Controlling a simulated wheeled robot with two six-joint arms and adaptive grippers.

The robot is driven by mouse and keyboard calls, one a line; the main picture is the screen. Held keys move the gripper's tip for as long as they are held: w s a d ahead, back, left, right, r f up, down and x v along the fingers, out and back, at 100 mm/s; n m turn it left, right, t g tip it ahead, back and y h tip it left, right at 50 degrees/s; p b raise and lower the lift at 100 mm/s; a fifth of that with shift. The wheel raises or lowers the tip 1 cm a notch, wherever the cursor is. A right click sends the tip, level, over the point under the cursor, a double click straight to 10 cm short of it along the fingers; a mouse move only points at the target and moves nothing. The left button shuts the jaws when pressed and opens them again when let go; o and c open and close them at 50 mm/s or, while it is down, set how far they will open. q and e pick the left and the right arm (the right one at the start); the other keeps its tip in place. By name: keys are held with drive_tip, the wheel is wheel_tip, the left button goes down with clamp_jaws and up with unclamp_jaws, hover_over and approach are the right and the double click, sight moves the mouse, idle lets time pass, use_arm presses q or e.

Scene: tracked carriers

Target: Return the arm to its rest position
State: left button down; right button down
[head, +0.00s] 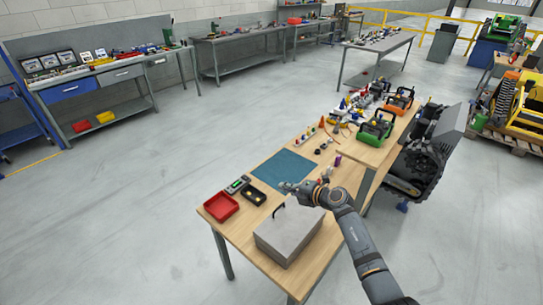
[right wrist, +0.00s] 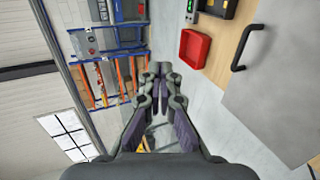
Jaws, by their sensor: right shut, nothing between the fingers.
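My right arm reaches in from the lower right in the head view. Its gripper (head: 287,187) is over the wooden table, above the grey box and near the front edge of the blue mat. In the right wrist view the fingers (right wrist: 158,72) are together, with nothing between them. The grey box (head: 287,236) has a dark handle and stands on the near part of the table; it also shows at the right of the right wrist view (right wrist: 280,90). My left gripper is not in view.
A red tray (head: 221,207) and a black tray (head: 254,193) lie left of the box. The blue mat (head: 283,170) is bare in the middle. Small parts and green and orange carriers (head: 376,127) crowd the far end. A dark tracked machine (head: 425,160) stands right of the table.

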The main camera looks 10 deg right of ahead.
drive_tip(key=d+r+m+t+h, duration=0.35)
drive_tip(key=r+m+t, duration=0.35)
drive_tip(key=r, duration=0.3)
drive_tip(key=s+d+r+m+h, duration=0.1)
drive_tip(key=s+d+m+h, duration=0.6)
drive_tip(key=d+m+h, duration=0.3)
drive_tip(key=s+d+f+m+g, duration=0.2)
drive_tip(key=s+f+m+g, duration=0.65)
drive_tip(key=s, duration=0.55)
drive_tip(key=s+a+f+g+y, duration=0.2)
drive_tip(key=s+a+g, duration=0.15)
drive_tip(key=s, duration=0.35)
drive_tip(key=s+a+f+g+y, duration=0.2)
drive_tip(key=s+a+f+y, duration=0.1)
drive_tip(key=s+a, duration=0.25)
drive_tip(key=s+d+f+g+b, duration=0.1)
drive_tip(key=s+f+b, duration=0.15)
drive_tip(key=f, duration=1.45)
drive_tip(key=s+d+f+g+b, duration=0.15)
drive_tip(key=f+b, duration=0.25)
drive_tip(key=f, duration=1.4)
drive_tip(key=s+d+f+b, duration=0.1)
drive_tip(key=s+f+b, duration=0.4)
drive_tip(key=s+f, duration=1.3)
drive_tip(key=shift+d+f, duration=0.2)
drive_tip(key=shift+f, duration=0.45)
